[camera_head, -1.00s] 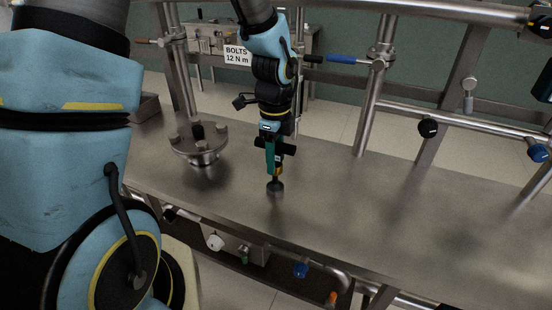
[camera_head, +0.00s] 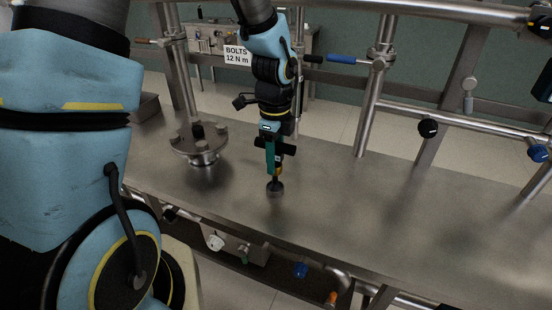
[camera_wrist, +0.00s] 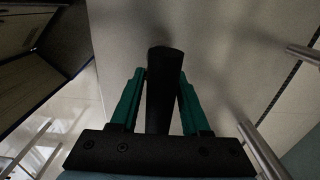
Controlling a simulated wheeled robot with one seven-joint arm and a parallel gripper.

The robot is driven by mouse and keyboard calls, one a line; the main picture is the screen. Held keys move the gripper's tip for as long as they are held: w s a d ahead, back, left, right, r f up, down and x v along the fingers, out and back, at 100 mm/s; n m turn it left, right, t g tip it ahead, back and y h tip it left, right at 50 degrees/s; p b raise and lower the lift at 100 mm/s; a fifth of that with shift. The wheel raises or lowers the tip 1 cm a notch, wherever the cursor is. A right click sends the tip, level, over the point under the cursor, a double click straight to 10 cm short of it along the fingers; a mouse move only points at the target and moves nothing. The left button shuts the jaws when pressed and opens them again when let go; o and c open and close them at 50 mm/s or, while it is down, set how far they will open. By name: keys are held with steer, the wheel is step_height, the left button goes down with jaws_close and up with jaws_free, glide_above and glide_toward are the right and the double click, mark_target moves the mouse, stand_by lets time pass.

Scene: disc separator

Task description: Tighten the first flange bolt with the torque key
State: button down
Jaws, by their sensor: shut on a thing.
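My gripper (camera_head: 272,148) has green fingers and is shut on the black handle of the torque key (camera_head: 288,150). The key points down, and its dark round lower end (camera_head: 275,187) is at or just above the bench top; I cannot tell if it touches. In the wrist view the black handle (camera_wrist: 164,85) runs between the two green fingers (camera_wrist: 162,95). The round steel flange (camera_head: 198,153) with several bolts around its rim and a dark knob in the middle stands left of my gripper, apart from the key. Which bolt is the first is not marked.
The steel bench (camera_head: 350,220) is clear to the right of the key. A sign (camera_head: 237,55) reads "BOLTS 12 N m" behind the arm. Upright pipes and rails with a blue-handled valve (camera_head: 343,59) rise along the bench's far edge.

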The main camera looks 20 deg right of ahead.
steer(key=shift+r+p, duration=4.05)
steer(key=shift+r, duration=0.25)
steer(key=shift+f, duration=0.1)
